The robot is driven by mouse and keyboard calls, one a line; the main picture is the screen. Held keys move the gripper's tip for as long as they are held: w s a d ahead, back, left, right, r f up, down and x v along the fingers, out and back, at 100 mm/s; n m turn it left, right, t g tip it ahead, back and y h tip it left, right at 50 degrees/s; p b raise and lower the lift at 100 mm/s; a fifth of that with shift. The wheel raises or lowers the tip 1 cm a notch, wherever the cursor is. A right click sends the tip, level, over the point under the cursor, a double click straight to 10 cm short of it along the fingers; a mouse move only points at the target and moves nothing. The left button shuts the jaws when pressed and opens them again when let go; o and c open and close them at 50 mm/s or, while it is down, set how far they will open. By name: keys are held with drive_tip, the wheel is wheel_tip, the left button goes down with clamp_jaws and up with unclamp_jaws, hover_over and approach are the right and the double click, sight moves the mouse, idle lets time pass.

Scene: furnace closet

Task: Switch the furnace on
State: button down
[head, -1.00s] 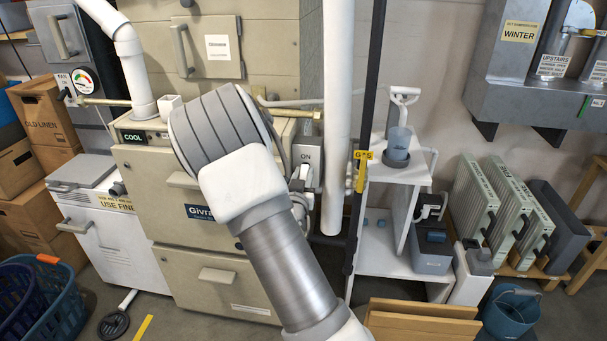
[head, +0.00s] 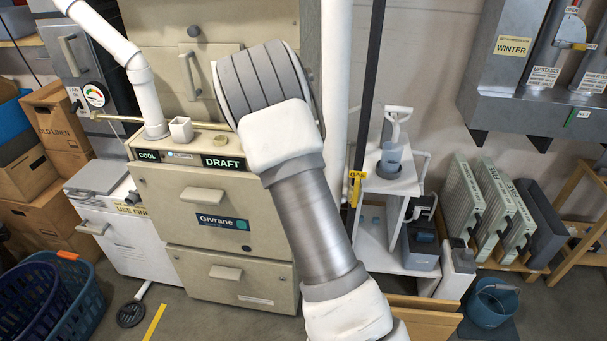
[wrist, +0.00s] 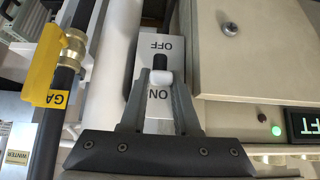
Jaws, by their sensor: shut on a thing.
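The cream furnace (head: 207,192) with a "Givrane" plate stands left of centre in the head view; its panel shows lit "COOL" (head: 149,155) and "DRAFT" (head: 223,162) signs. In the wrist view, a grey switch plate (wrist: 152,105) has "OFF" at the top and "ON" at the bottom, both upside down. Its white-tipped lever (wrist: 162,77) sits between the labels, with a dark slot on the OFF side. My gripper (wrist: 163,85) is shut on the lever, one finger on each side. In the head view my arm hides the switch and gripper.
A dark gas pipe with a yellow tag (head: 355,187) and a white vertical pipe (wrist: 107,75) run close beside the switch. A green light (wrist: 276,130) glows on the furnace. A white shelf (head: 388,215) stands right; laundry baskets (head: 75,290) stand left.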

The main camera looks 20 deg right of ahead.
drive_tip(key=shift+w+d+r+g+y+p, duration=0.15)
drive_tip(key=shift+r+g+y+p, duration=0.4)
drive_tip(key=shift+g+p, duration=0.6)
drive_tip(key=shift+f+p, duration=0.15)
drive_tip(key=shift+p, duration=0.15)
drive_tip(key=c, duration=0.9)
unclamp_jaws()
drive_tip(key=p+v, duration=0.2)
drive_tip(key=v, duration=1.5)
drive_tip(key=shift+d+p, duration=0.1)
drive_tip(key=shift+p, duration=0.2)
